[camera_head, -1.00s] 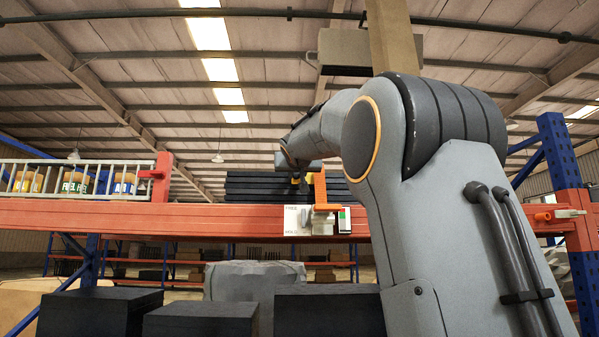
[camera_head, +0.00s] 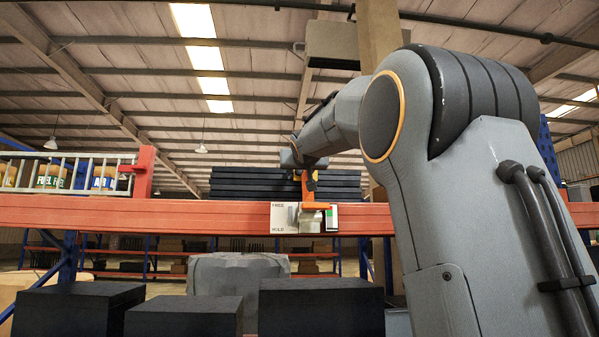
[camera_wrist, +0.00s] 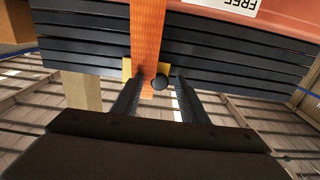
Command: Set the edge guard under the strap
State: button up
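The orange strap (camera_wrist: 147,35) runs over the dark stacked slabs (camera_wrist: 85,45); it also shows in the head view (camera_head: 308,187). The yellow edge guard (camera_wrist: 129,70) sits at the slabs' edge, showing on both sides of the strap, which crosses in front of it. A black round knob (camera_wrist: 160,83) shows beside the strap. My gripper (camera_wrist: 158,85) has its two dark fingers apart, with the strap's end and knob between them in the picture. The fingertips overlap the guard in the picture; I cannot tell whether they touch it. In the head view my arm partly hides this spot.
An orange beam (camera_head: 180,213) crosses in front of the slabs, bearing a FREE/HOLD plate (camera_head: 283,218). Black boxes (camera_head: 322,306) stand below it. A grey rail (camera_head: 85,172) with labelled tins is at left. A tan column (camera_head: 377,35) rises behind my arm.

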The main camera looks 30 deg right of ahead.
jog(key=b+v, duration=0.3)
jog(key=v, duration=0.4)
jog(key=shift+s+a+b, duration=0.15)
jog(key=shift+s+b, duration=0.2)
dwell(0.4)
